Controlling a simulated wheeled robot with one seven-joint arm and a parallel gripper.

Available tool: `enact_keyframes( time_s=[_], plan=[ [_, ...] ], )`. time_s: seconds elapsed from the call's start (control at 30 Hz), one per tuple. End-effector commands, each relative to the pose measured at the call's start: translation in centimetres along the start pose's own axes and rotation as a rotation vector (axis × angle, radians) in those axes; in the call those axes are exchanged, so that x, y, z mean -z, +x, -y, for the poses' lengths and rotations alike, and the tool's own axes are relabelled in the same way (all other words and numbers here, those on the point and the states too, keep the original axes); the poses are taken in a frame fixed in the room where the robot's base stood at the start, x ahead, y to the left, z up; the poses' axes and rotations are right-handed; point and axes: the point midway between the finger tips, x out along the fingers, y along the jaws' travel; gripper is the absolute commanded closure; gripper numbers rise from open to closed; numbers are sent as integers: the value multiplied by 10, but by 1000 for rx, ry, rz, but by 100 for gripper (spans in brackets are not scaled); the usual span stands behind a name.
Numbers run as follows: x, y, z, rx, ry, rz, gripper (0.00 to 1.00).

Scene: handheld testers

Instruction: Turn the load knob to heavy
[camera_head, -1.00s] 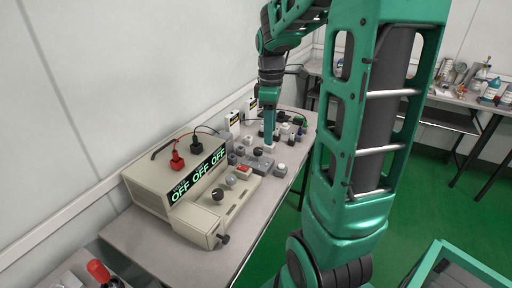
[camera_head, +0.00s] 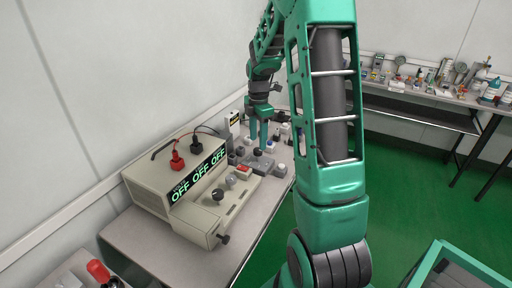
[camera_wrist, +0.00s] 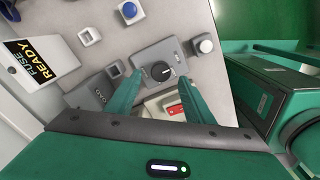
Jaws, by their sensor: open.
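A round black knob (camera_wrist: 162,70) with a pale pointer line sits on a grey box (camera_wrist: 178,50) in the wrist view. No load or heavy marking on it is legible. My gripper (camera_wrist: 160,77) is open, with one green finger on each side of the knob as seen from the wrist; the gap in height cannot be told. In the head view my gripper (camera_head: 259,134) points down over the small boxes on the bench, just above a black knob (camera_head: 257,151).
A beige instrument (camera_head: 150,190) with a display reading OFF stands nearer on the bench. In the wrist view a red switch (camera_wrist: 174,110), a white button (camera_wrist: 206,46), a blue button (camera_wrist: 130,10) and a "FUSE READY" sign (camera_wrist: 35,60) lie around the knob.

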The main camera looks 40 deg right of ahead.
Motion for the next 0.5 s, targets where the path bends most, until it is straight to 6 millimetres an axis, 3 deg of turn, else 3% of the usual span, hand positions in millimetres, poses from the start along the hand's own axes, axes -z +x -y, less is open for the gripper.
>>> enact_keyframes(
  time_s=[0.2, 0.5],
  plan=[
    [0, 29, 0, 2, 0, -1, 52],
    [0, 38, 0, 0, 0, 0, 52]
  ],
)
